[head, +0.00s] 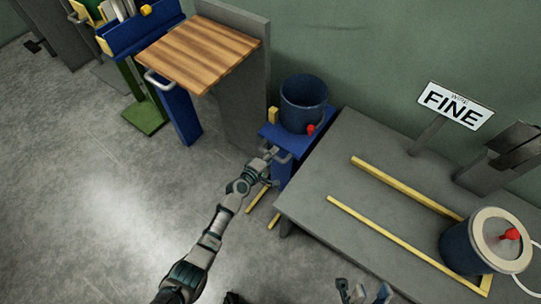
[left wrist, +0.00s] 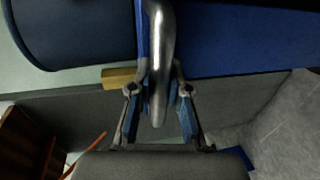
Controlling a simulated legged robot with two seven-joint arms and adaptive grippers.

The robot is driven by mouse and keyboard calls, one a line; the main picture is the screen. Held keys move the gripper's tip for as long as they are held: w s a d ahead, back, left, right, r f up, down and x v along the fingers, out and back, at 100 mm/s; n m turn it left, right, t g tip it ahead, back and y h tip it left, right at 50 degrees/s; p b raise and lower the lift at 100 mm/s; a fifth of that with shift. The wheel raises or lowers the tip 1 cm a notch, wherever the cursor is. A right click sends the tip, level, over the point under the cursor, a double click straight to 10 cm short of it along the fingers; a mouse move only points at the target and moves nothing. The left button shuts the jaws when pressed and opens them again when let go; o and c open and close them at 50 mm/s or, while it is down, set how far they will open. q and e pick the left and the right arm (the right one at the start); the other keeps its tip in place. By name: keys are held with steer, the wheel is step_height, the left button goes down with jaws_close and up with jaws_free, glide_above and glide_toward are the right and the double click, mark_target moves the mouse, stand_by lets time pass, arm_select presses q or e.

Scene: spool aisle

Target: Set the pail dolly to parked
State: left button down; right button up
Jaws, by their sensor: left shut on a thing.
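The pail dolly (head: 281,172) is a blue stand beside the grey bench, with a dark blue pail (head: 303,106) on top. A red knob (head: 311,129) shows at the pail's front. My left gripper (head: 270,152) is shut on the dolly's metal handle (head: 283,156). In the left wrist view, the handle (left wrist: 160,62) runs between the fingers (left wrist: 159,98), with the blue dolly and pail (left wrist: 75,30) behind. Yellow strips (head: 257,198) lie on the floor by the dolly's foot. My right gripper (head: 364,293) is partly in view at the bottom edge, its fingers apart and empty.
The grey bench (head: 330,165) on the right carries yellow rails (head: 390,238), a second lidded pail (head: 462,250) and a "FINE" sign (head: 456,105). A wood-topped stand (head: 200,52) is behind on the left. Open floor (head: 100,200) lies left of my left arm.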

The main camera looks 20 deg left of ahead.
arm_select(q)
steer(key=shift+s+d+f, duration=0.2)
steer(key=shift+d+f, duration=0.1)
steer(key=shift+d, duration=0.1)
steer(key=c, duration=1.1)
jaws_free()
steer(key=shift+w+f, duration=0.1)
steer(key=shift+w+r, duration=0.1)
steer(key=shift+r, duration=0.15)
steer(key=v, duration=1.2)
steer(key=shift+f, duration=0.1)
